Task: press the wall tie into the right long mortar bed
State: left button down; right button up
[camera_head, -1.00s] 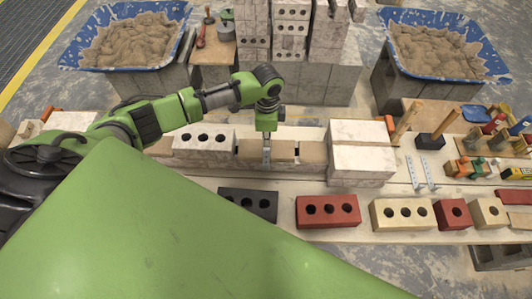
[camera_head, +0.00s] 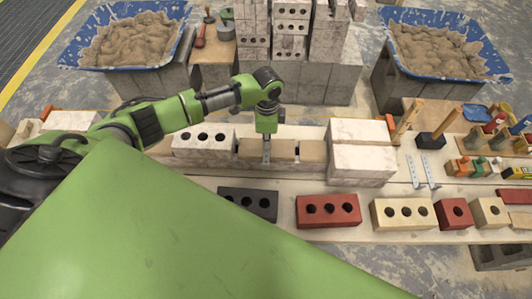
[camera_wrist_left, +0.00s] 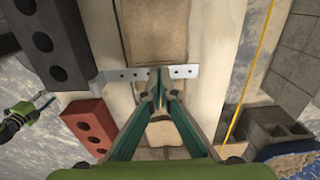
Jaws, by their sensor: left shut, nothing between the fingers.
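My left gripper (camera_head: 267,138) points down over the low brick wall, and its fingers are shut with nothing between them. In the left wrist view, the shut fingertips (camera_wrist_left: 160,86) are over the middle of the wall tie (camera_wrist_left: 184,71), a flat grey metal strip with holes. The tie lies crosswise over the tan mortar bed (camera_wrist_left: 152,20), and its left end reaches past the bed's edge. The fingertips hide the tie's middle, and I cannot tell how deep it sits. In the head view, the mortar bed (camera_head: 313,150) runs between pale bricks.
A white holed brick (camera_head: 203,142) is left of the gripper and stacked pale blocks (camera_head: 361,163) are right of it. Two more metal ties (camera_head: 421,172) lie on the bench. A row of bricks (camera_head: 328,210) lines the front. Mortar tubs (camera_head: 174,76) stand behind.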

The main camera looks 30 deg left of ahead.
pick_arm(q)
jog(key=shift+f, duration=0.4)
jog(key=shift+f, duration=0.1)
dwell(0.8)
jog(key=shift+f, duration=0.15)
dwell(1.1)
notch_tip(320, 180, up, 9)
jog(key=p, duration=0.9)
jog(key=shift+p, duration=0.35)
dwell(0.5)
